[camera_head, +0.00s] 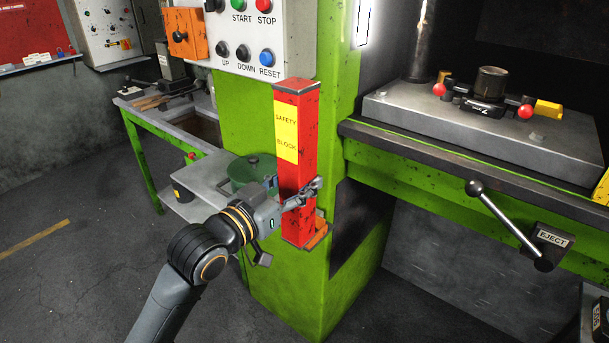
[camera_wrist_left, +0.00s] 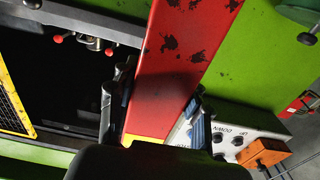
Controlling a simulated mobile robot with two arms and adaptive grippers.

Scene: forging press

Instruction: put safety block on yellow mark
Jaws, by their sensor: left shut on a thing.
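The safety block (camera_head: 296,185) is a tall red upright post with a yellow label, against the green press column. Its foot is at an orange bracket (camera_head: 318,234) on the column; I cannot tell whether it rests there. My left gripper (camera_head: 300,196) is shut around the lower half of the block. In the left wrist view the red block (camera_wrist_left: 180,70) fills the space between the fingers (camera_wrist_left: 155,108). I cannot clearly make out the yellow mark; a yellow piece (camera_head: 602,188) is cut off at the right edge. My right gripper is out of view.
A control panel (camera_head: 255,35) is mounted above the block. To the right are the press bed (camera_head: 425,112), a die with red-knobbed handles (camera_head: 490,85) and an eject lever (camera_head: 505,218). A green side table (camera_head: 130,112) and a grey shelf (camera_head: 195,205) are left of the column.

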